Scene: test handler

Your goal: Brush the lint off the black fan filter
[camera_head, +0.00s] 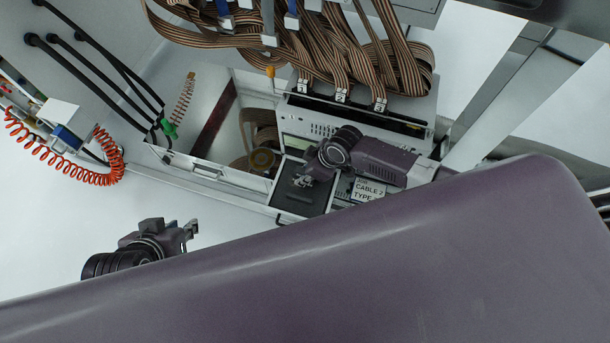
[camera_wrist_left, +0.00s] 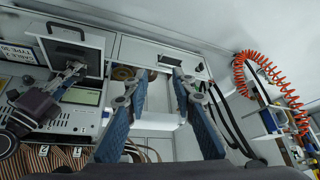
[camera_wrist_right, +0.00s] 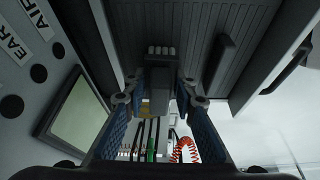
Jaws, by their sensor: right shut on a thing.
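The black fan filter (camera_head: 301,205) is a dark square panel with a pale rim, on the front of the light-grey machine. In the right wrist view it is a ribbed black surface (camera_wrist_right: 245,25) filling the top. My right gripper (camera_head: 304,181) is over it, shut on a small dark brush (camera_wrist_right: 160,77) with a row of pale bristle tufts. The bristles point at the ribs; I cannot tell whether they touch. Lint is not clearly discernible. My left gripper (camera_head: 191,232) is apart from the filter, lower left; the left wrist view shows its fingers (camera_wrist_left: 154,86) open and empty.
Brown ribbon cables (camera_head: 300,50) hang above the numbered sockets. An open bay (camera_head: 205,140) lies left of the filter. A red coiled hose (camera_head: 85,165) and black cables hang at the left. A "CABLE 2" label (camera_head: 369,190) is right of the filter.

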